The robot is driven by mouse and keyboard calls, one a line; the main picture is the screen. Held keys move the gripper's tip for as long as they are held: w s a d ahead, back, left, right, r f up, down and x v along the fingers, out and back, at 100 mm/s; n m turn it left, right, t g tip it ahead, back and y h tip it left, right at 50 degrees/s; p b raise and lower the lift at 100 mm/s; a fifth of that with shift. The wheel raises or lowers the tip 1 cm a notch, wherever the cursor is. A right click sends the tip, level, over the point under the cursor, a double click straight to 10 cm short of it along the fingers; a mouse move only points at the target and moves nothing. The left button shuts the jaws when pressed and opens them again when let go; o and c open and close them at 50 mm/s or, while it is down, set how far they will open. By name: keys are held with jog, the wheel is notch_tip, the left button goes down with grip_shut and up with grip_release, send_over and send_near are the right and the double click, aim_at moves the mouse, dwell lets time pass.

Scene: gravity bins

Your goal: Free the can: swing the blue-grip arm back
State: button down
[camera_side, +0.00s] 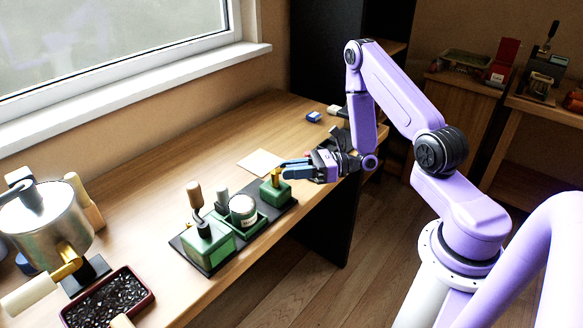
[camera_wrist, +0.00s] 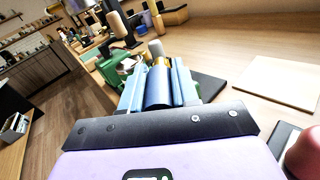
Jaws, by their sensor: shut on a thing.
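My gripper (camera_side: 288,170) is at the right end of a green fixture on the bench, low over its right green block (camera_side: 275,193). In the wrist view, its two light-blue fingers (camera_wrist: 158,85) are shut on a dark-blue cylindrical grip (camera_wrist: 158,92), which points towards me. A brass piece (camera_wrist: 161,63) shows just beyond the grip; in the side view brass stands on the right block. The can (camera_side: 243,207), with a pale lid, sits upright in a green holder at the middle of the fixture. The fingers hide most of the blue-grip arm in the side view.
A metal drum (camera_side: 45,222) and a tray of dark pieces (camera_side: 108,298) are at left. A cream sheet (camera_side: 260,162) lies flat behind the fixture.

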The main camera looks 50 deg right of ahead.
jog(key=shift+s+a+m+t+h, duration=0.2)
jog(key=shift+s+m+t+h, duration=0.1)
jog(key=shift+m+t+h, duration=0.55)
jog(key=c, duration=0.8)
grip_release()
jog(key=shift+c, duration=0.2)
jog(key=v, duration=1.7)
jog(key=shift+s, duration=0.3)
